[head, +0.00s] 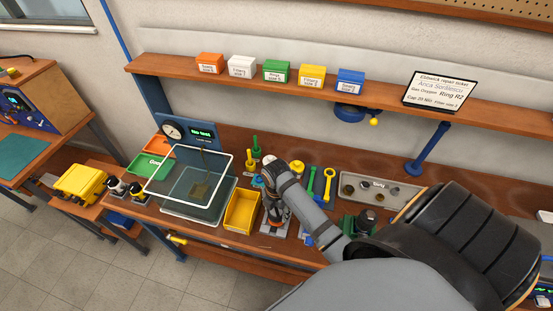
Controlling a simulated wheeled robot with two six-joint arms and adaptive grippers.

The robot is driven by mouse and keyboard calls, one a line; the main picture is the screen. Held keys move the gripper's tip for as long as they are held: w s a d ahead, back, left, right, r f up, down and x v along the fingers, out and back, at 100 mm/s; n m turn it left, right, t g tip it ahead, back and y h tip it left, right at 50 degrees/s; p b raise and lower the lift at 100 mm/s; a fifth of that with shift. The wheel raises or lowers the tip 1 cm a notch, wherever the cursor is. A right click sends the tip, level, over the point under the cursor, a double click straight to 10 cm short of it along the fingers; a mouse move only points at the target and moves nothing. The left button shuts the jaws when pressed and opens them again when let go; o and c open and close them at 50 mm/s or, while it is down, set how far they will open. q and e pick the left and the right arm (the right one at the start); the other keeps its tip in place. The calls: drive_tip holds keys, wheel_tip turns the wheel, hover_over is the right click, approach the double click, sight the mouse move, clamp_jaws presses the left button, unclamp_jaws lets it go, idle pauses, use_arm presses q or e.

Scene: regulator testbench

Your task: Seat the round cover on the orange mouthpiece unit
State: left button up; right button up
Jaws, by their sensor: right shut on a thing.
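My right gripper (273,211) comes in from the lower right and points down over a grey fixture (276,229) on the bench, just right of the yellow bin. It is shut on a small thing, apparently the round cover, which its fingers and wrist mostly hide. The orange mouthpiece unit is not clear; it may be in the fixture under the gripper. I cannot tell whether cover and unit touch. My left gripper is not in view.
A clear-walled tank (197,193) and a yellow bin (241,211) stand left of the gripper. A shelf (310,87) with coloured boxes runs above the bench.

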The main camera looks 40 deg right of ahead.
drive_tip(key=shift+f, duration=1.2)
idle(0.8)
drive_tip(key=o, duration=1.2)
drive_tip(key=o, duration=0.3)
drive_tip(key=shift+o, duration=0.2)
drive_tip(key=shift+r, duration=4)
